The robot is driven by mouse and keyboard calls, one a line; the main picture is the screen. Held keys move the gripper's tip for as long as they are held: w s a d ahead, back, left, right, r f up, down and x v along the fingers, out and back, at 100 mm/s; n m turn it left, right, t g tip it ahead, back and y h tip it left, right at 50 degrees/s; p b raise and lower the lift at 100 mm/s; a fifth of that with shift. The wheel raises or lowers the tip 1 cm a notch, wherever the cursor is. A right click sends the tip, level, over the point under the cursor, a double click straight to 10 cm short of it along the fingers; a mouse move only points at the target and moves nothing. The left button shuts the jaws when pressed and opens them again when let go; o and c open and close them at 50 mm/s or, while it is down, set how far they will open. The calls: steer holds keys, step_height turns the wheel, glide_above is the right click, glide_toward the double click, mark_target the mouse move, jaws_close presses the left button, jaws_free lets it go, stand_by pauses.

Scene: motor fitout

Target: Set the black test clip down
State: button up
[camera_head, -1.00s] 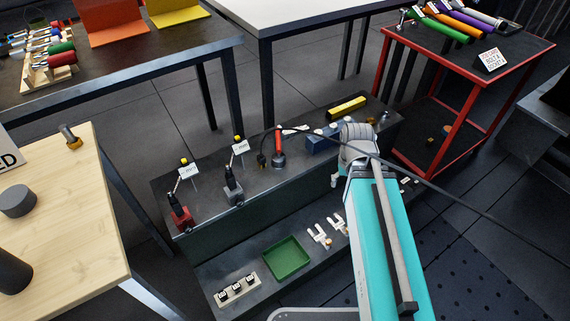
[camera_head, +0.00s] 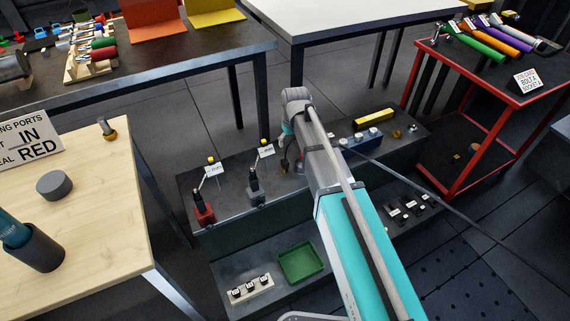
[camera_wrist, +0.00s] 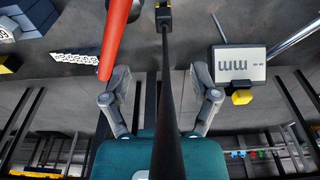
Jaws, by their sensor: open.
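My gripper (camera_wrist: 162,97) is open, with one grey finger on each side in the wrist view. A slim black piece runs between the fingers and across my teal palm. At its far end is a black and yellow part (camera_wrist: 163,16), which I take to be the black test clip. I cannot tell whether the fingers touch it. In the head view the dark clip (camera_head: 285,161) appears at the bench top, just below my gripper, partly hidden by my arm. A red tapered tool (camera_wrist: 117,36) stands close to the left finger in the wrist view.
A sign with a yellow knob (camera_wrist: 240,70) is close on the right in the wrist view. On the bench are small stands with red (camera_head: 203,214) and grey (camera_head: 256,192) bases, blue blocks (camera_head: 361,138) and a yellow bar (camera_head: 375,118). A green tray (camera_head: 301,261) is on the lower shelf.

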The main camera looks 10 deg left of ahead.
mark_target(285, 159)
steer(key=shift+w+a, duration=0.2)
steer(key=shift+a, duration=0.35)
steer(key=f+b, duration=0.5)
steer(key=w+f+b, duration=0.1)
steer(key=f+b, duration=0.2)
steer(key=shift+a+f, duration=0.25)
steer(key=shift+a, duration=0.05)
steer(key=shift+f+b, duration=0.1)
steer(key=shift+b, duration=0.3)
stand_by(0.4)
steer(key=shift+w+a+f+b, duration=0.1)
steer(key=shift+w+f+b, duration=0.05)
steer(key=shift+f+b, duration=1.1)
steer(key=shift+w+a+f+b, duration=0.1)
steer(key=shift+w+f+b, duration=0.05)
steer(key=shift+f+b, duration=1.05)
jaws_close()
